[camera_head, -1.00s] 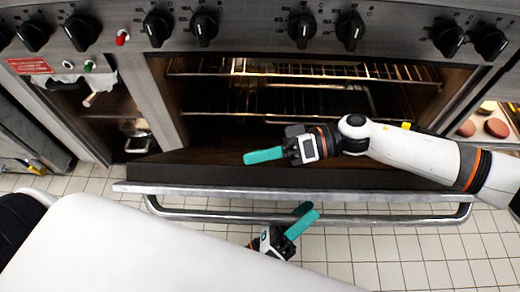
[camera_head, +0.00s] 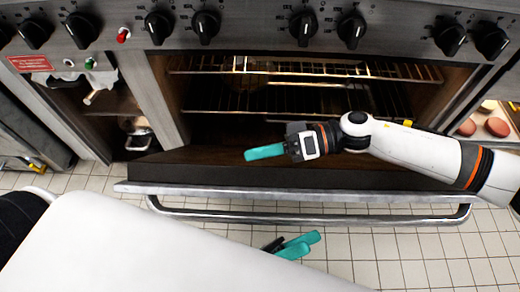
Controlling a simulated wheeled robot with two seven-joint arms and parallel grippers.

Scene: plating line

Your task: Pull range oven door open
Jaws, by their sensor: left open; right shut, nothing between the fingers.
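The range oven door (camera_head: 220,174) is swung down and open, its dark inner face showing below the lit oven cavity (camera_head: 290,85). Its metal bar handle (camera_head: 370,218) runs along the outer side, nearer me. My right gripper (camera_head: 264,152) is shut and empty over the door's inner face, its teal fingers pointing left; I cannot tell whether it touches the door. My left gripper (camera_head: 298,245) is open in front of the handle, apart from it in the picture. Only its teal fingers and a little dark body show; the rest is hidden behind a white part of mine.
Wire racks (camera_head: 300,110) span the oven cavity. A row of black knobs (camera_head: 303,26) lines the panel above. An open compartment (camera_head: 115,103) is at left, and a shelf with round reddish items (camera_head: 496,127) is at right. Tiled floor (camera_head: 400,255) lies clear in front.

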